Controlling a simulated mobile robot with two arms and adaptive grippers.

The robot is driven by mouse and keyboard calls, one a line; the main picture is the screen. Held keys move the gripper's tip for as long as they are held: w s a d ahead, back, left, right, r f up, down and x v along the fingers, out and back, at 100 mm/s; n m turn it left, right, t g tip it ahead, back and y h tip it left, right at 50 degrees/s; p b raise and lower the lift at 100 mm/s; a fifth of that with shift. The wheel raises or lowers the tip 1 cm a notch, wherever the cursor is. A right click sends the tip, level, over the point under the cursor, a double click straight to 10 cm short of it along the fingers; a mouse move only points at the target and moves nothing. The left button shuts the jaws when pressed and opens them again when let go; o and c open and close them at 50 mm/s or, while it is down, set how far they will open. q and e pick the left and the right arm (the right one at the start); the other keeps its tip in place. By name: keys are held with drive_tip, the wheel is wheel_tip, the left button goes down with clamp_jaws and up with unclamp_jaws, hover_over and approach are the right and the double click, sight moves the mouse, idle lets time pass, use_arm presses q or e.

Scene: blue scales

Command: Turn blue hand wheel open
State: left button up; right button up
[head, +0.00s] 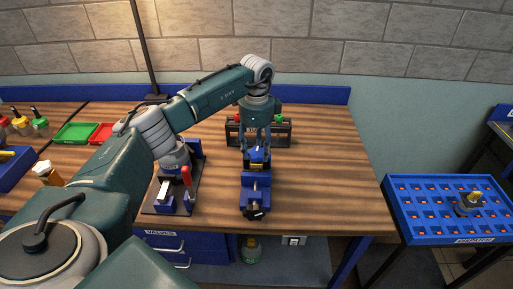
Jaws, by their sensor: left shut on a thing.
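A blue vise (255,190) stands on the wooden bench in the middle of the head view. My left gripper (257,146) points straight down over the vise's far end. Its fingers are shut on a small part there, which I take to be the blue hand wheel. The fingers mostly hide that part, so its shape and how far it is turned cannot be told. My right gripper is not in view.
A black rack (285,135) with red and green pieces stands just behind my left gripper. A red-handled clamp (187,178) is left of the vise. Green (76,133) and red trays lie farther left. A blue pocketed tray (420,232) stands at right. The bench's right part is clear.

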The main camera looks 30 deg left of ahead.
sight(256, 152)
use_arm(q)
drive_tip(key=shift+w+r+n, duration=0.15)
drive_tip(key=shift+r+n, duration=0.05)
drive_tip(key=shift+n, duration=0.6)
drive_tip(key=o, duration=1.1)
drive_tip(key=shift+o, duration=0.2)
drive_tip(key=shift+f, duration=0.1)
wheel_tip(256, 152, up, 12)
drive_tip(key=shift+f, duration=0.1)
